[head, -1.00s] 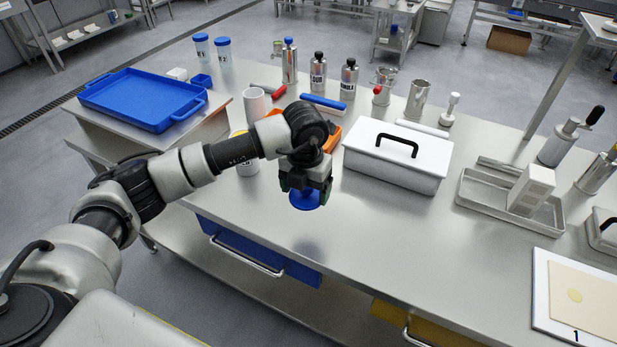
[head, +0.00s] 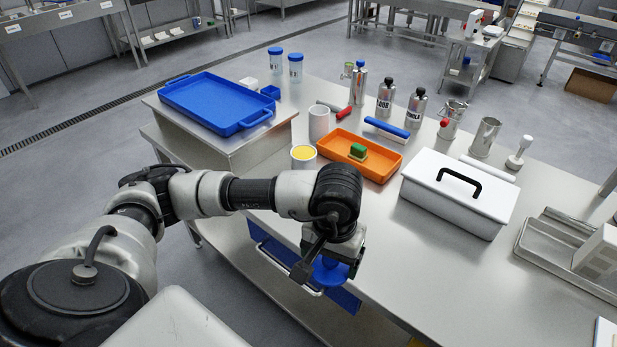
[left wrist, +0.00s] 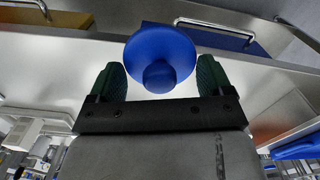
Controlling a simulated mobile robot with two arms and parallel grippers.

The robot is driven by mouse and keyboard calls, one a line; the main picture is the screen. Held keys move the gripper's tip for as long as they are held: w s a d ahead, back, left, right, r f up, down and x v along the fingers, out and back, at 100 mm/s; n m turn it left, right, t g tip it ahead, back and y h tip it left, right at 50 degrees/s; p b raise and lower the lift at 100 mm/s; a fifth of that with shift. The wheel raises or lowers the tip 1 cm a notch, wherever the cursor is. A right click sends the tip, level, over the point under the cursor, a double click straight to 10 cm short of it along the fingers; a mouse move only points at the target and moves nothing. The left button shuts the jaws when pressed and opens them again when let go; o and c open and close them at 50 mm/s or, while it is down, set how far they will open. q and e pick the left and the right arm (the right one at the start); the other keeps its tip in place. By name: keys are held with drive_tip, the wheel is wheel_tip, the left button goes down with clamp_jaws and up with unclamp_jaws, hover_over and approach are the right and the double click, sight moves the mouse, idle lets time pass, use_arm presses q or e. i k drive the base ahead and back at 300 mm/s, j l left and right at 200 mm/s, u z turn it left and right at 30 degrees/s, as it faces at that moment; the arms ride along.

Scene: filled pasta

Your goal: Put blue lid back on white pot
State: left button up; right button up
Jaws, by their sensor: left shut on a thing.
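My left gripper (head: 328,268) is shut on the blue lid (head: 330,275), holding it near the table's front edge, in front of the white pot. In the left wrist view the round lid (left wrist: 160,50) and its knob show between the two dark green fingers (left wrist: 160,78). The white pot (head: 303,164) stands upright on the table, uncovered, with yellow contents showing at its top. It is behind my left wrist and apart from the lid. My right gripper is out of view.
A white cylinder (head: 319,122) stands just behind the pot. An orange tray (head: 340,140) with a green-and-yellow sponge (head: 358,151) lies to its right. A white box with a black handle (head: 450,204) stands further right. A raised stand with a blue tray (head: 205,112) is at left.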

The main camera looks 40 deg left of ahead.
sight(303, 156)
drive_tip(key=i+j, duration=0.1)
drive_tip(key=j, duration=0.4)
drive_tip(key=j+u, duration=0.15)
drive_tip(key=j, duration=0.4)
drive_tip(key=i+j, duration=0.2)
drive_tip(key=j, duration=0.3)
drive_tip(key=k+u, duration=0.05)
